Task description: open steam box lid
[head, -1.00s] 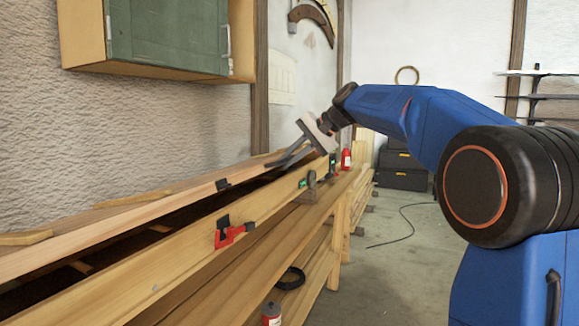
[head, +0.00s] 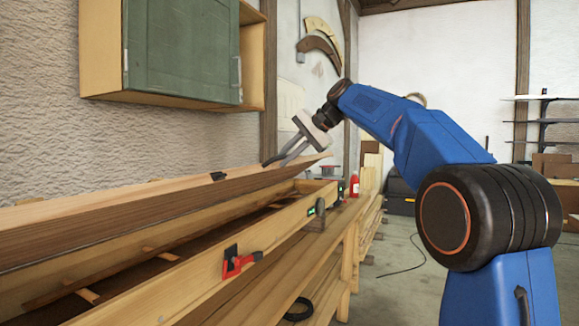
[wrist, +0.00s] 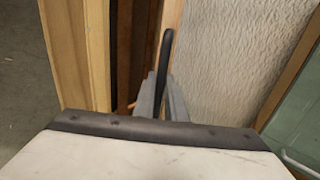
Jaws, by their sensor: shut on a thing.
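The long wooden steam box lid (head: 150,208) is raised and tilted along its length, with its near edge lifted clear of the box. The steam box (head: 185,259) stands open beneath it, its dark inside and cross slats showing. My gripper (head: 285,160) is at the far end of the lid, shut on the dark curved lid handle (head: 271,161). In the wrist view the black handle (wrist: 164,55) stands between the grey fingers of my gripper (wrist: 161,97).
A green-doored cabinet (head: 182,50) hangs on the wall above the lid. A red bottle (head: 354,186) stands past the box's far end. A black coil (head: 299,310) lies on the lower bench. The floor (head: 395,295) to the right is mostly open, with a cable on it.

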